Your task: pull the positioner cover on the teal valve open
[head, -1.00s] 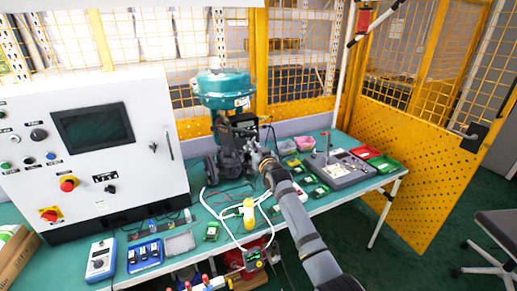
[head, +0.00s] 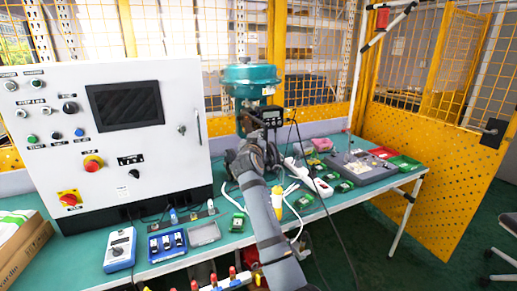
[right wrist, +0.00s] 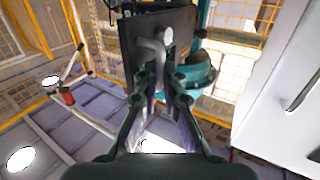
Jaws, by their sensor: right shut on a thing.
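The teal valve (head: 250,76) stands upright on the bench beside the white control cabinet. Its dark positioner (head: 271,116) sits below the teal head, with a small display facing me. My right gripper (head: 258,146) is just below the positioner, partly hidden by my own arm. In the right wrist view my right gripper (right wrist: 161,88) is shut on a grey handle (right wrist: 152,50) in front of a dark flat cover (right wrist: 132,38). The valve's teal body (right wrist: 200,72) shows behind it. How far the cover stands open I cannot tell. My left gripper is out of view.
The white control cabinet (head: 95,170) stands close on the left. A grey fixture tray (head: 352,168), a white power strip (head: 308,178) and green boards lie on the bench to the right. Cables hang over the front edge. A yellow mesh fence stands behind.

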